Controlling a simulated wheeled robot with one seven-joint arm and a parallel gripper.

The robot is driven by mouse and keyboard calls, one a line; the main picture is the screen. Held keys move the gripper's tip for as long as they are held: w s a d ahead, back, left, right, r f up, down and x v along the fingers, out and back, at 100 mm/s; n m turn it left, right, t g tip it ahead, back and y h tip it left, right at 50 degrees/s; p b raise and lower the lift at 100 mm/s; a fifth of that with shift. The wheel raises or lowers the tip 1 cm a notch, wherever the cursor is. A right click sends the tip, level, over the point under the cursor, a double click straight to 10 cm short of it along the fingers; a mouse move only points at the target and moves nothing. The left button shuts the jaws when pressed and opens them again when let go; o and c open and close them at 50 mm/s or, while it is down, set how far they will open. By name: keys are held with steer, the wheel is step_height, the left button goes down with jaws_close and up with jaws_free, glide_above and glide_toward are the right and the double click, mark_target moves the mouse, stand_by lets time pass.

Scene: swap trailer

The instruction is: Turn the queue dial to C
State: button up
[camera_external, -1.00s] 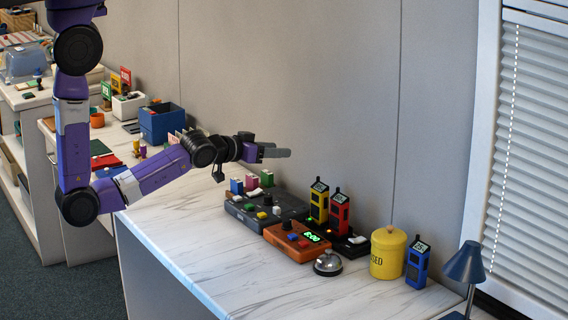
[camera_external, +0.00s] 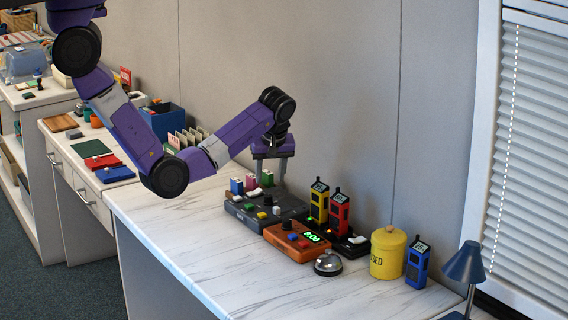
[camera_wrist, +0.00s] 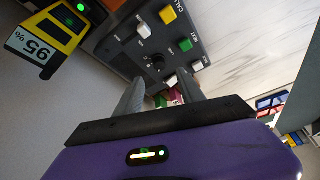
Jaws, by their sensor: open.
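The dark grey console (camera_external: 290,208) stands on the marble counter; it shows large in the wrist view (camera_wrist: 105,50). A round black dial (camera_wrist: 155,63) sits on its face among white, yellow and green buttons; it is small in the external view (camera_external: 268,200). The dial's letters and pointer are too small to read. My gripper (camera_external: 270,180) points down over the back part of the console, open and empty. In the wrist view its two fingers (camera_wrist: 158,82) are spread, tips just short of the dial in the picture. I see no contact with it.
Yellow (camera_external: 319,203) and red (camera_external: 339,215) handsets stand to the right. An orange box (camera_external: 290,250) and bell (camera_external: 328,264) are in front. The front-left counter is clear.

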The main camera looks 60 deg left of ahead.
mark_target(268, 195)
steer(key=x, duration=0.7)
steer(key=shift+a+f, duration=0.15)
jaws_close()
